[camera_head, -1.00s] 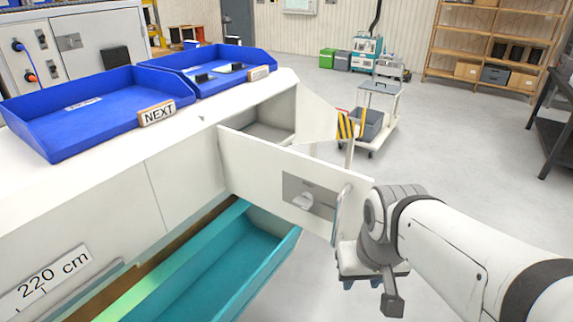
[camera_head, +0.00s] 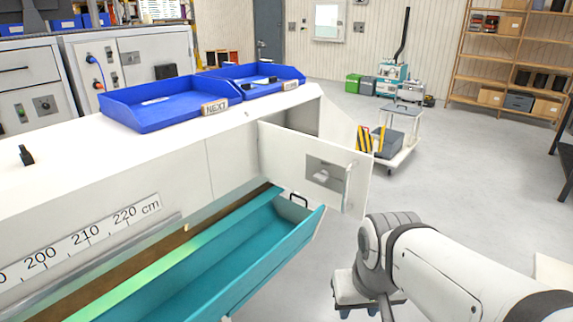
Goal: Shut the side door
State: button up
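The side door (camera_head: 285,151) is a white panel on the white bench. It stands open, swung out from the bench end, and the compartment behind it (camera_head: 303,117) partly shows. A grey plate with a light latch (camera_head: 321,177) is on its face, and a thin bar handle (camera_head: 349,186) is near its free edge.
A teal drawer or tray (camera_head: 225,262) sticks out below the door. Blue trays (camera_head: 150,118) sit on the bench top (camera_head: 60,140). A white cart with a grey bin (camera_head: 388,142) stands behind the door.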

aim_at(290, 159)
jog(key=u, duration=0.05)
jog(key=i, duration=1)
jog(key=z, duration=0.7)
jog(key=k, duration=1.5)
jog(key=u, duration=0.35)
jog(key=i, duration=1)
